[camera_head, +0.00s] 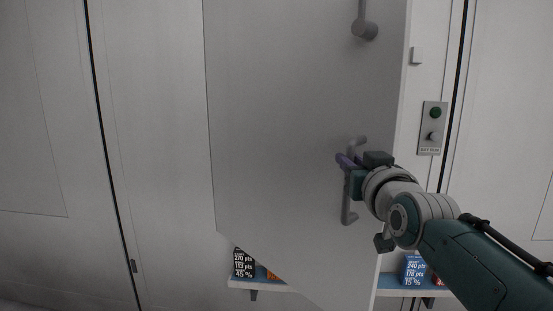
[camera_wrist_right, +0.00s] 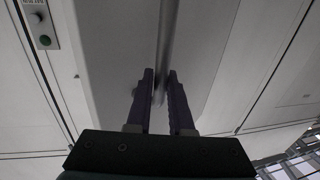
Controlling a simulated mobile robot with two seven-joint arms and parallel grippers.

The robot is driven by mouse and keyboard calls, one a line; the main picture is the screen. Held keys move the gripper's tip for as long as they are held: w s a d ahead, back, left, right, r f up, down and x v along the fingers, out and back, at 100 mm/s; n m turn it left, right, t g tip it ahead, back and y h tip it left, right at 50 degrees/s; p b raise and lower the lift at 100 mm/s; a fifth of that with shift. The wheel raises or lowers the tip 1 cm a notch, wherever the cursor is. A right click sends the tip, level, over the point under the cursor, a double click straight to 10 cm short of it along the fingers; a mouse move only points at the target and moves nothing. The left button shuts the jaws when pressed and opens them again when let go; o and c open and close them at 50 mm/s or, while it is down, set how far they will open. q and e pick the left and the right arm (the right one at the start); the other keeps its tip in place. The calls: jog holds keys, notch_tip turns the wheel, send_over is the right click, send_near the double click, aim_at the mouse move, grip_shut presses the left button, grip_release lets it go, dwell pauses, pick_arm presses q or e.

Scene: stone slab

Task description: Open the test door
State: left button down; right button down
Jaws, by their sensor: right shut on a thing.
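The test door (camera_head: 285,120) is a light grey panel in the head view. It stands ajar, swung out from the wall, with shelf items showing below it. Its grey bar handle (camera_head: 347,214) is upright near the door's right edge. My right gripper (camera_head: 347,163) is at the upper part of the handle and shut on it. In the right wrist view the two dark fingers (camera_wrist_right: 160,90) are on either side of the grey bar (camera_wrist_right: 168,40). The gripper covers part of the handle. My left gripper is not in view.
A control panel (camera_head: 432,128) with a green button is on the wall right of the door. A blue shelf (camera_head: 390,284) with small boxes (camera_head: 414,268) is behind and below the door.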

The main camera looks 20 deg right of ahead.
jog(key=shift+a+f, duration=0.15)
jog(key=shift+f, duration=0.05)
jog(key=c, duration=1.2)
grip_release()
jog(key=shift+c, duration=0.2)
jog(key=o, duration=0.3)
jog(key=shift+w+a+r, duration=0.1)
jog(key=shift+w, duration=0.05)
jog(key=shift+o, duration=0.7)
jog(key=shift+r, duration=0.1)
jog(key=shift+s, duration=0.3)
jog(key=p+v, duration=0.2)
jog(key=v, duration=0.7)
jog(key=shift+s, duration=0.2)
